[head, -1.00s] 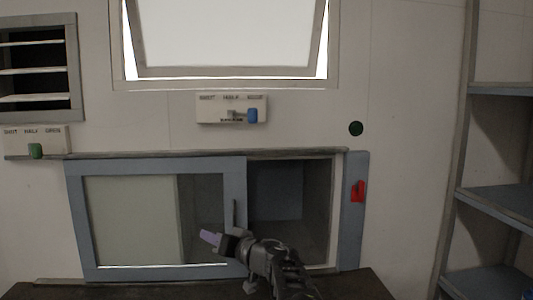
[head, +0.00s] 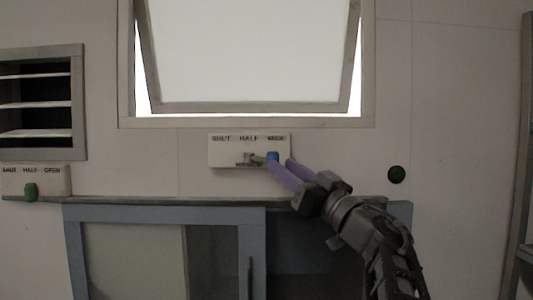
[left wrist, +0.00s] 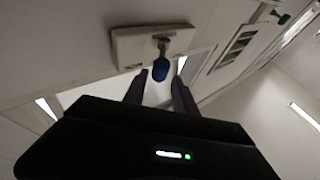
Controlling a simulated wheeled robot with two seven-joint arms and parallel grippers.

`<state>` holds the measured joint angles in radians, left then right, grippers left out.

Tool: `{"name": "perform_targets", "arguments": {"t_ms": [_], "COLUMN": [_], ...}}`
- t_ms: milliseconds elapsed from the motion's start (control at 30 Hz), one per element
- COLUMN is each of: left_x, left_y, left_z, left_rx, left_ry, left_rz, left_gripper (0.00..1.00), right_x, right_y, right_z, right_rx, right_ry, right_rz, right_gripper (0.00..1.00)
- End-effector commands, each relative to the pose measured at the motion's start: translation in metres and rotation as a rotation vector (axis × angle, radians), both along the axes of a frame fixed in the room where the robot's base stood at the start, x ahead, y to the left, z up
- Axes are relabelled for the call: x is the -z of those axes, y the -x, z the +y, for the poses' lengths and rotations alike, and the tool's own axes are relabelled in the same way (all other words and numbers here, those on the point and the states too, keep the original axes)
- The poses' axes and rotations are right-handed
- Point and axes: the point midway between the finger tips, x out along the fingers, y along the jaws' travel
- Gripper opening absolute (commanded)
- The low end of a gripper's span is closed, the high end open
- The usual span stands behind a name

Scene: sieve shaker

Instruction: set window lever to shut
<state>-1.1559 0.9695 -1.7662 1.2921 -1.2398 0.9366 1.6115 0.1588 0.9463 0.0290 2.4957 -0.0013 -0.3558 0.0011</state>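The window lever has a blue knob (head: 272,158) and sits at the right end of its white plate (head: 222,152), under the third label. The plate reads SHUT at left and HALF in the middle; the third label is blurred. The window (head: 245,50) above is tilted open. My left gripper (head: 280,163) has its purple fingers up at the knob. In the left wrist view the fingers are apart, with the blue knob (left wrist: 160,70) in line with the gap, near the tips. I cannot tell whether they touch it. My right gripper is out of view.
A louvred vent (head: 40,102) is at the left, with a green-knobbed lever (head: 30,191) below it. A ledge (head: 150,201) and a sliding-door cabinet (head: 160,215) lie under the plate. A round green button (head: 396,174) is on the wall at right.

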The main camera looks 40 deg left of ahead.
Motion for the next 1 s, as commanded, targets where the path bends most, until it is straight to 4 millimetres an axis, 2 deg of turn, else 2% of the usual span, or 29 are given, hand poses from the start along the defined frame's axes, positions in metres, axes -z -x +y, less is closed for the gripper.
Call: {"name": "perform_targets", "arguments": {"t_ms": [167,600,967,1000], "left_x": [-0.005,-0.029,-0.029,-0.029], "left_y": [-0.002,-0.015,-0.017,-0.017], "left_z": [0.010,0.065,0.070,0.070], "left_rx": [-0.003,-0.001,0.000,0.000], "left_ry": [0.001,0.000,0.000,0.000], "left_rz": [0.001,0.003,0.002,0.002], "left_gripper": [0.33,0.33,0.33,0.31], "right_x": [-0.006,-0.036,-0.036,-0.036], "right_y": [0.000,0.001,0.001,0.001], "right_z": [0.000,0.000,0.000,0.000], "right_rx": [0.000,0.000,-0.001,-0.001], "right_ry": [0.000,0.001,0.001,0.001], "right_rz": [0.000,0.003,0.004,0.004], "right_gripper": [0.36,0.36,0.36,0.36]}}
